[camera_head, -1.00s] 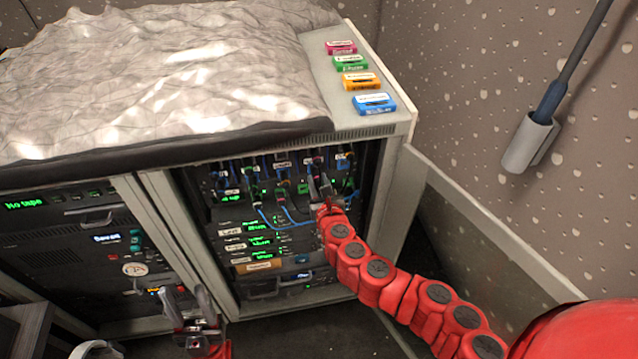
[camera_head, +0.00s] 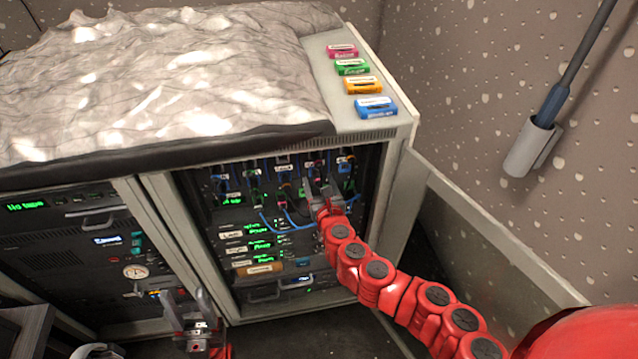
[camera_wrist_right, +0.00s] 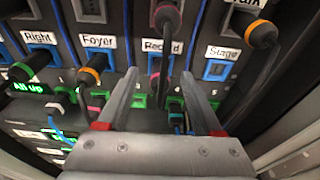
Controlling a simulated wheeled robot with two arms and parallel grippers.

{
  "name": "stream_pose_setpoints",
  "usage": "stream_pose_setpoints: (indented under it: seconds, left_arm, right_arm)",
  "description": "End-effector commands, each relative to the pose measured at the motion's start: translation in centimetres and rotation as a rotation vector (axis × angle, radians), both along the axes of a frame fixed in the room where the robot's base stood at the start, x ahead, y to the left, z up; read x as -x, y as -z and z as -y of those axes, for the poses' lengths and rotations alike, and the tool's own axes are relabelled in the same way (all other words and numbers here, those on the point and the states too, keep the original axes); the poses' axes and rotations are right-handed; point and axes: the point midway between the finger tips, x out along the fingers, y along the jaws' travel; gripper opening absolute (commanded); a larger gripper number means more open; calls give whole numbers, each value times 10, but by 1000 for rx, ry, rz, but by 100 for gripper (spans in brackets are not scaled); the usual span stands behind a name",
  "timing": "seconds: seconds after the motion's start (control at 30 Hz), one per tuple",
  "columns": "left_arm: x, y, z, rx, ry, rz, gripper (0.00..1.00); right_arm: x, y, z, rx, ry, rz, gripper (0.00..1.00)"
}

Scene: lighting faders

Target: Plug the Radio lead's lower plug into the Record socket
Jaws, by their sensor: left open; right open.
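In the right wrist view, the Record label (camera_wrist_right: 162,46) marks a blue-framed socket (camera_wrist_right: 170,64). A dark plug with a pinkish band (camera_wrist_right: 155,76) is at this socket, partly hidden; I cannot tell how far it is seated. Above it, a dark plug with a pink ring (camera_wrist_right: 166,16) sits in the upper row, its cable hanging down. I cannot read a Radio label. My right gripper (camera_wrist_right: 158,76) is open, its fingers on either side of the lower plug; in the head view it is at the rack (camera_head: 320,190). My left gripper (camera_head: 188,318) is open and empty, low before the cabinet.
Stage (camera_wrist_right: 217,68), Foyer (camera_wrist_right: 97,42) and Right (camera_wrist_right: 38,37) labels and sockets flank Record. Neighbouring plugs with orange rings (camera_wrist_right: 89,76) and several loose blue cables (camera_head: 285,215) hang close by. The open cabinet door (camera_head: 480,225) stands at right.

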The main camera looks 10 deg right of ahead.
Motion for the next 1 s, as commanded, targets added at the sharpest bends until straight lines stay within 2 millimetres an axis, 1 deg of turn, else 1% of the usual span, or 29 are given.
stream_pose_setpoints:
  seconds: [0.2, 0.37, 0.67, 1.0]
  left_arm:
    - [0, -1, 0, 0, 0, 0, 50]
    - [0, -4, 0, 0, 0, 0, 50]
    - [0, -14, 0, 0, 0, 0, 50]
    - [0, -25, 0, 0, 0, 0, 50]
  right_arm:
    - [2, 0, 0, 0, 0, -1, 68]
    - [16, -2, 2, 2, 0, -3, 68]
    - [67, -12, 3, -1, -2, -3, 68]
    - [135, -23, 6, -1, 0, -3, 68]
